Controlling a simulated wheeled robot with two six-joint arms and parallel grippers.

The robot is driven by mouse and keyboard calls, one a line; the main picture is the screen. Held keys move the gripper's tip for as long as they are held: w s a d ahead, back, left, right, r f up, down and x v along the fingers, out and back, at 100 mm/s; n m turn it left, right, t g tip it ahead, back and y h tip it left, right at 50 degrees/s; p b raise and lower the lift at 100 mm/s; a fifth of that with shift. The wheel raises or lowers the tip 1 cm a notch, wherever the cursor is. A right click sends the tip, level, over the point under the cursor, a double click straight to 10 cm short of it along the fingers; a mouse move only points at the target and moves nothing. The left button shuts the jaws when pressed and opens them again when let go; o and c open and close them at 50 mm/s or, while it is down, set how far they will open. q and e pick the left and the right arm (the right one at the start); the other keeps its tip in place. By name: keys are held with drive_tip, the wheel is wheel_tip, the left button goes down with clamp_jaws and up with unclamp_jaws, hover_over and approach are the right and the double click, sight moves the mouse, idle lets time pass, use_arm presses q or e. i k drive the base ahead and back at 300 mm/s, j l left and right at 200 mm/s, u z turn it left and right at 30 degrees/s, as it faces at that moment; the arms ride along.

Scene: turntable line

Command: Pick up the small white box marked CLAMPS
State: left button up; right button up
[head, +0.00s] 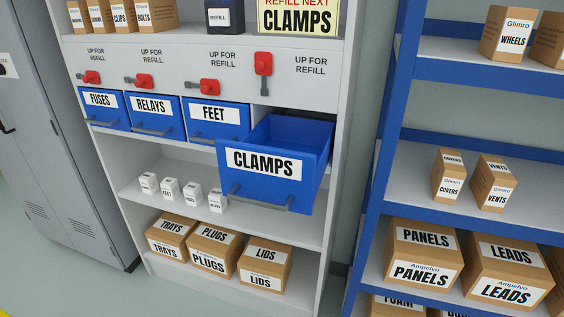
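Several small white boxes stand in a row on the shelf below the blue drawers. They are a leftmost box (149,182), a second box (169,189) that seems to read FEET, a third box (192,195) and a rightmost box (218,201). Their print is too small for me to tell which is marked CLAMPS. The blue CLAMPS drawer (263,185) is pulled out, and its visible inside looks empty. Its handle hangs just to the right of the rightmost box. Neither of my grippers is in view.
The FUSES (101,114), RELAYS (154,122) and FEET (216,127) drawers are shut. The red lever (263,64) above the CLAMPS drawer points up; the others lie sideways. Brown cartons (213,247) stand on the lower shelf. A blue rack (385,130) stands at right.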

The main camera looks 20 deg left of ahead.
sight(149, 182)
drive_tip(key=j+u, duration=0.3)
drive_tip(key=i+j+u, duration=0.15)
drive_tip(key=j+u, duration=0.15)
drive_tip(key=j, duration=0.15)
drive_tip(key=i+j+u, duration=0.1)
drive_tip(key=j+u, duration=0.25)
